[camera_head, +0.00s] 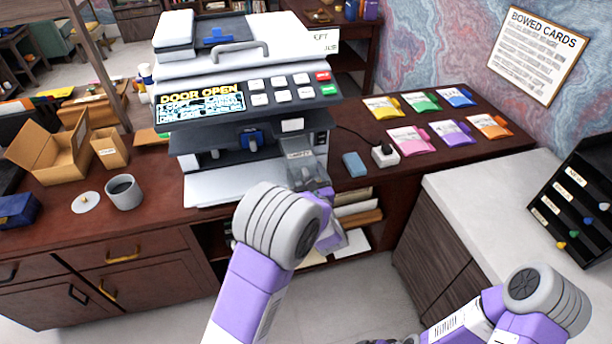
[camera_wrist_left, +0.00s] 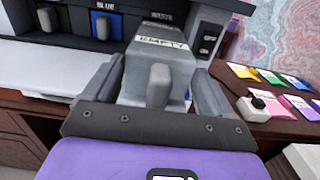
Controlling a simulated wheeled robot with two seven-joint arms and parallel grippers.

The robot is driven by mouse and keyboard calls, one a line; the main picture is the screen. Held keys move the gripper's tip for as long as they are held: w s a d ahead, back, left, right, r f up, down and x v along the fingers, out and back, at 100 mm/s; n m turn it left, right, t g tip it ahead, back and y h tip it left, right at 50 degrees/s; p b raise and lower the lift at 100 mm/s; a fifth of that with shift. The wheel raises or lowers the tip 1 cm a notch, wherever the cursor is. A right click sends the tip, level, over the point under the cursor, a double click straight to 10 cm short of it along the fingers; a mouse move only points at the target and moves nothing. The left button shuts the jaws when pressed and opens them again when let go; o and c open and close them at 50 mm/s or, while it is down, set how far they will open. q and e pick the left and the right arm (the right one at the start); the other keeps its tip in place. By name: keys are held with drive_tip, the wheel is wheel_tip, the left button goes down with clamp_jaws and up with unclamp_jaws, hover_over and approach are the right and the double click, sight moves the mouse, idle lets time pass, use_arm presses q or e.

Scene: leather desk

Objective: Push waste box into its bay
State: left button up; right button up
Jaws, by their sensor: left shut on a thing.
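The waste box (camera_wrist_left: 158,52) is a grey box with an "EMPTY" label and a front grip, seen in the left wrist view under the "WASTE" marking on the copier. In the head view the waste box (camera_head: 299,151) shows at the copier's lower right. My left gripper (camera_wrist_left: 158,88) is shut on its grip; in the head view the left gripper (camera_head: 312,178) is partly hidden by my wrist. How deep the box sits in its bay is unclear. The copier (camera_head: 250,100) reads "DOOR OPEN". My right gripper is out of view; only its arm shows at lower right.
A blue block (camera_head: 354,164) and a white socket (camera_head: 385,155) with a cord lie right of the copier. Several coloured packets (camera_head: 411,140) lie farther right. The paper tray (camera_head: 225,186) juts out in front.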

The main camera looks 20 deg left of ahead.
sight(293, 144)
use_arm(q)
drive_tip(key=shift+b+x, duration=0.75)
drive_tip(key=shift+x, duration=6)
drive_tip(key=o, duration=0.7)
drive_tip(key=shift+w, duration=0.1)
drive_tip(key=shift+o, duration=1.3)
drive_tip(key=shift+d+f, duration=0.1)
